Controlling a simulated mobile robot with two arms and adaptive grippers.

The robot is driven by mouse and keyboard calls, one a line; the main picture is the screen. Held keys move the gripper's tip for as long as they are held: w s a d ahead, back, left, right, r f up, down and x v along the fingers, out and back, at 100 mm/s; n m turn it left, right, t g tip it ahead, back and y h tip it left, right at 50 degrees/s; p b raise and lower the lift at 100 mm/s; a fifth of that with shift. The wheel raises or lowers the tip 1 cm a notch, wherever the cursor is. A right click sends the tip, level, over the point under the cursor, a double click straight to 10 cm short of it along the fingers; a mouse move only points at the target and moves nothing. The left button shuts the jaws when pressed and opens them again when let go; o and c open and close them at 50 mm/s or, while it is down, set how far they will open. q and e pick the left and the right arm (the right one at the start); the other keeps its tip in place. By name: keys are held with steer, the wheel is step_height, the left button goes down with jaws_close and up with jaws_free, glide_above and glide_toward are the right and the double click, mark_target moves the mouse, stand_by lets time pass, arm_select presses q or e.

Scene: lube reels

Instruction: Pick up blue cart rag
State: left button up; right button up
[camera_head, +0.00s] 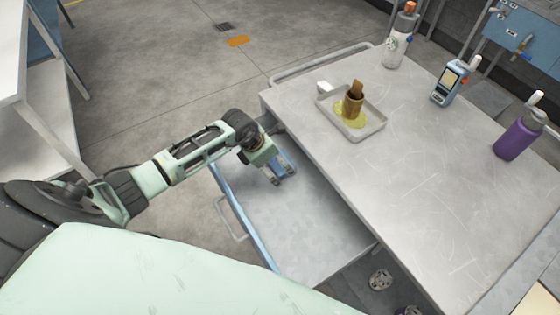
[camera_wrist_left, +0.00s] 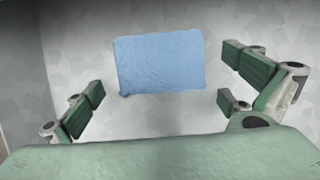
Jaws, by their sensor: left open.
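The blue rag (camera_wrist_left: 160,60) lies flat, roughly rectangular, on the pale grey drawer floor in the left wrist view. In the head view my left gripper (camera_head: 283,174) is over the pulled-out drawer (camera_head: 300,225) of the cart, close to the cart top's left edge, and hides most of the rag. In the left wrist view its green-padded fingers are wide apart, one to each side of the rag, with nothing between them. The height of the fingers above the rag is hard to tell. My right gripper is not in view.
The cart top (camera_head: 420,190) carries a tray (camera_head: 365,128) with a brush in yellow fluid, a white bottle (camera_head: 397,45), a handheld meter (camera_head: 447,85) and a purple bottle (camera_head: 518,138). The top overhangs the drawer's right side. Open floor (camera_head: 170,90) is at the left.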

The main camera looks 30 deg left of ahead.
arm_select(q)
steer(key=shift+w+d+f, duration=0.1)
steer(key=shift+f, duration=0.2)
steer(key=shift+c, duration=0.3)
steer(key=c, duration=1.2)
steer(key=shift+o, duration=0.2)
steer(key=shift+r, duration=0.1)
